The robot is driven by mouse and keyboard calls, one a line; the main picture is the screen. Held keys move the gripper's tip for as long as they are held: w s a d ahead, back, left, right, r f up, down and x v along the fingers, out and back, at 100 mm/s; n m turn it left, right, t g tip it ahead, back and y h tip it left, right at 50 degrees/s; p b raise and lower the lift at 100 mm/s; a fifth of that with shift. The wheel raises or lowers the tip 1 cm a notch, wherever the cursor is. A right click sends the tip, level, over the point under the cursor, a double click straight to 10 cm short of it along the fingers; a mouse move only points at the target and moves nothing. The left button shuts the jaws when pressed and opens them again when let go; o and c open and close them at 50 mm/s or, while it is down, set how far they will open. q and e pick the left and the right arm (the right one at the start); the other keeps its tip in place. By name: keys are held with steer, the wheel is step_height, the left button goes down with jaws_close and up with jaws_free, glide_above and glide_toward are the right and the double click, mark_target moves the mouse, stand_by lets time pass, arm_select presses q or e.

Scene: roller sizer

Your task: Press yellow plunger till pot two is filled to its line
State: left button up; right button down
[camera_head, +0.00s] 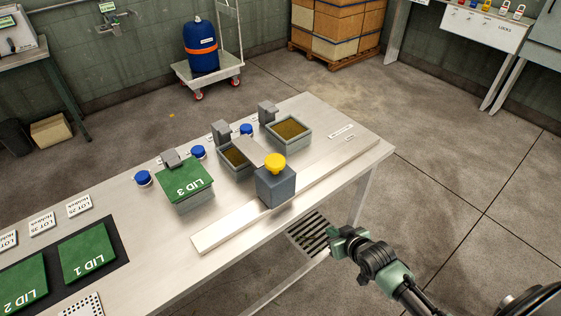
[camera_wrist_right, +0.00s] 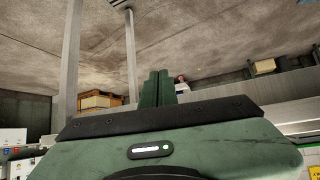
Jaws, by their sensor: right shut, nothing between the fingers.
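The yellow plunger (camera_head: 274,163) tops a grey block (camera_head: 276,186) near the front of the bench. A flat grey chute (camera_head: 250,150) runs from the block over the middle pot (camera_head: 225,158), which holds brown material; its fill line is not readable. A right-hand pot (camera_head: 289,133) also holds brown material. A left-hand pot (camera_head: 194,203) is covered by green lid 3 (camera_head: 185,182). The pots' numbers cannot be read. My right gripper (camera_head: 335,241) is off the bench's front edge, right of and apart from the plunger; its fingers (camera_wrist_right: 158,88) are shut and empty.
A pale raised strip (camera_head: 225,226) runs along the bench front. Several blue caps (camera_head: 143,178) stand at the back. Lid 1 (camera_head: 88,254) and lid 2 (camera_head: 24,284) lie on a dark mat at the left. Floor is clear right of the bench.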

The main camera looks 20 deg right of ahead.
steer(key=w+a+r+n+t+y, duration=0.1)
steer(key=w+a+r+t, duration=0.1)
steer(key=r, duration=0.7)
steer(key=w+a+r+t+y, duration=0.1)
steer(key=w+a+r, duration=0.1)
steer(key=r, duration=0.7)
steer(key=s+a+r+n+y, duration=0.1)
steer(key=a+r, duration=0.2)
steer(key=r, duration=0.4)
steer(key=s+a+r+n+t+y+b, duration=0.1)
steer(key=s+a+r, duration=0.1)
steer(key=r, duration=0.5)
steer(key=shift+a+y, duration=0.3)
steer(key=shift+a, duration=0.25)
steer(key=shift+r, duration=0.1)
steer(key=p, duration=0.2)
glide_above(281, 166)
step_height(281, 166, down, 2)
steer(key=shift+w+f, duration=0.1)
step_height(281, 166, down, 3)
steer(key=shift+r+p, duration=0.1)
steer(key=shift+p, duration=0.2)
steer(key=shift+f, duration=0.75)
